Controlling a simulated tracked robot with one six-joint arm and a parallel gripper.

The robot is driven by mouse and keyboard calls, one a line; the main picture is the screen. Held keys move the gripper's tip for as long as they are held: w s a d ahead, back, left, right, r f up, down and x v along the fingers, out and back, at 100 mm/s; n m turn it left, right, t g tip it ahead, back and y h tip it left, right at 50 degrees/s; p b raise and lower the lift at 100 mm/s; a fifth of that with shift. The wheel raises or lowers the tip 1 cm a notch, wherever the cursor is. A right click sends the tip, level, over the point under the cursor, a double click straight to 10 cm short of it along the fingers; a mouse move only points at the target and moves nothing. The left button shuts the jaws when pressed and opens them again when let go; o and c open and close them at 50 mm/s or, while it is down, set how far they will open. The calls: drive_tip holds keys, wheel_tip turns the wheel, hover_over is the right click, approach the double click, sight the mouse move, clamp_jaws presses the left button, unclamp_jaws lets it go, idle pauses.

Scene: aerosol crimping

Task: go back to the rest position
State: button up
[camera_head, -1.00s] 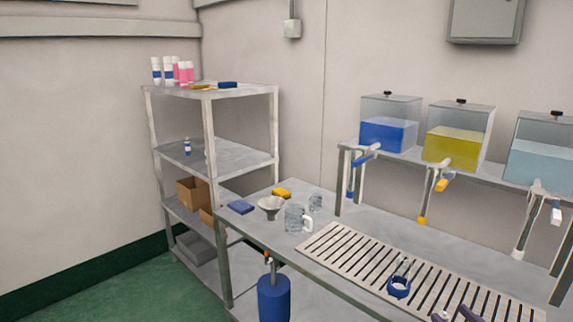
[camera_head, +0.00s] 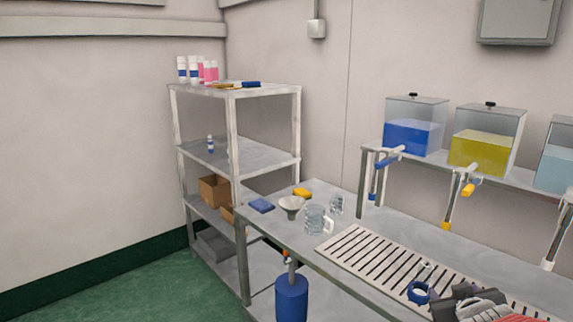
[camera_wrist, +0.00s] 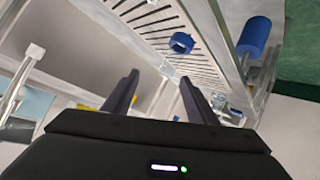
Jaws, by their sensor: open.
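My gripper (camera_wrist: 160,78) is open and empty in the wrist view, its two dark fingers apart with nothing between them. Beyond the fingertips a blue ring-shaped piece (camera_wrist: 182,43) stands on the slotted drain grate (camera_wrist: 140,12). In the head view the blue piece (camera_head: 418,294) is on the grate (camera_head: 362,254), beside dark and grey parts of my arm at the lower right edge. The fingers cannot be made out clearly there.
The steel bench (camera_head: 335,262) also carries a funnel (camera_head: 291,203), a clear jug (camera_head: 316,220) and a blue cloth (camera_head: 262,205). Tanks of blue (camera_head: 412,137) and yellow liquid (camera_head: 482,150) stand above. A shelf rack (camera_head: 232,150) is on the left. Green floor at lower left is clear.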

drive_tip(key=s+a+g+y, duration=0.1)
drive_tip(key=s+a, duration=0.4)
drive_tip(key=a, duration=0.3)
drive_tip(key=s+a+r+g+y, duration=0.1)
drive_tip(key=s+a+g+y, duration=0.1)
drive_tip(key=s+a, duration=0.3)
drive_tip(key=s+a+r+g+y, duration=0.1)
drive_tip(key=s+a, duration=0.5)
drive_tip(key=a, duration=0.6)
drive_tip(key=shift+a+g+y, duration=0.35)
drive_tip(key=shift+g+y, duration=0.25)
drive_tip(key=shift+g, duration=0.1)
drive_tip(key=shift+w+d, duration=0.1)
